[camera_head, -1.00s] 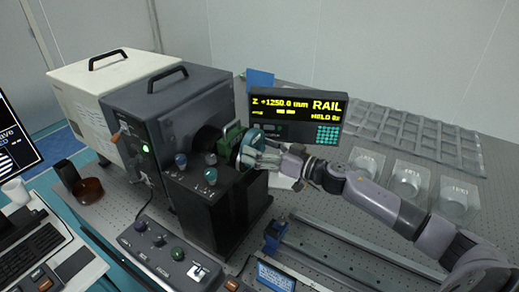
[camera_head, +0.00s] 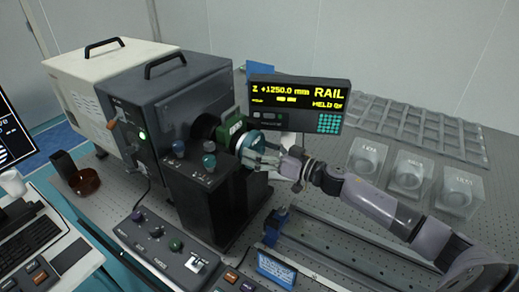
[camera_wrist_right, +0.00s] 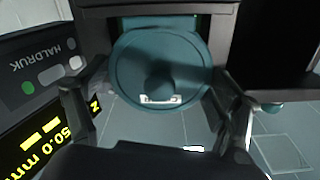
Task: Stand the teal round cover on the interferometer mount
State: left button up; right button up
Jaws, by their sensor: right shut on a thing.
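The teal round cover (camera_head: 247,146) is at the front of the green part (camera_head: 231,130) of the interferometer mount, above the black block (camera_head: 205,190). My right gripper (camera_head: 258,153) is shut on the cover from the right. I cannot tell whether the cover touches the mount; the contact is hidden. My left gripper is out of view.
The rail display (camera_head: 297,105) stands just behind my right gripper. Clear bins (camera_head: 410,172) and a divided tray (camera_head: 415,130) lie to the right. Knobs (camera_head: 209,161) top the black block. A rail (camera_head: 345,245) and a control box (camera_head: 165,245) lie in front.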

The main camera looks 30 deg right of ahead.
jog(key=shift+f, duration=0.3)
dwell(0.5)
jog(key=o, duration=1.4)
jog(key=shift+o, duration=0.2)
jog(key=shift+s, duration=0.15)
jog(key=p+v, duration=0.1)
jog(key=v, duration=0.6)
jog(key=shift+s+d, duration=0.2)
jog(key=shift+s, duration=0.15)
jog(key=shift+f, duration=0.1)
